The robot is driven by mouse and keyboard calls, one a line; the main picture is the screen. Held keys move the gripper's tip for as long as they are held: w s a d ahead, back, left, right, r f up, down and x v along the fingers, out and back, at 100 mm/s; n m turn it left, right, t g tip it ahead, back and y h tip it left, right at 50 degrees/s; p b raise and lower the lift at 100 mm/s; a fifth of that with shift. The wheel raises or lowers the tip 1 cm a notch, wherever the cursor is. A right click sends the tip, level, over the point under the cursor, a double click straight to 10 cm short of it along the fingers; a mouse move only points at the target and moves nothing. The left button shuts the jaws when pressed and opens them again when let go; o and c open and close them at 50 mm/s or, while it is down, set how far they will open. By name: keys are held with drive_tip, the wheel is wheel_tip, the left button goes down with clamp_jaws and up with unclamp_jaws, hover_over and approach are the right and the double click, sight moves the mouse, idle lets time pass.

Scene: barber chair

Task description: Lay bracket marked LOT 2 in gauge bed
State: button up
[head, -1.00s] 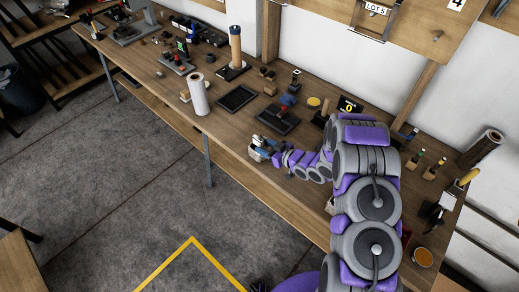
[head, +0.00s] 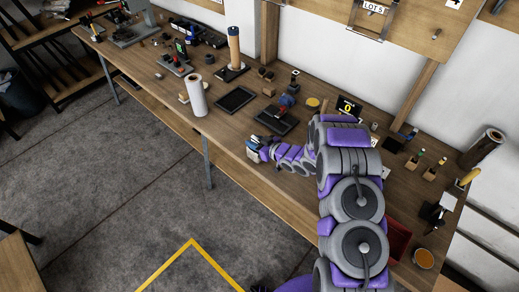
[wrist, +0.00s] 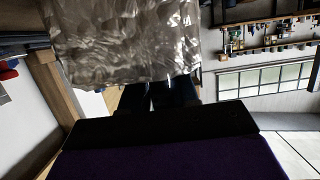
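My gripper (head: 255,148) is over the front edge of the bench, at the end of my purple and grey arm. In the wrist view, a shiny, crinkled-looking metal plate (wrist: 125,40) fills the upper left, right at the dark fingers (wrist: 160,95); it appears held between them. It looks like a bracket, but no LOT 2 mark can be read. A pale bit of it shows at the gripper in the head view. A small display reading 0 (head: 348,107) stands near the back of the bench. I cannot tell which fixture is the gauge bed.
A LOT 5 sign (head: 375,8) hangs on the wall board. A red bin (head: 398,240) is partly behind my arm.

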drive_tip(key=shift+a+f, duration=0.1)
drive_tip(key=shift+a, duration=0.45)
clamp_jaws()
drive_tip(key=shift+d, duration=0.25)
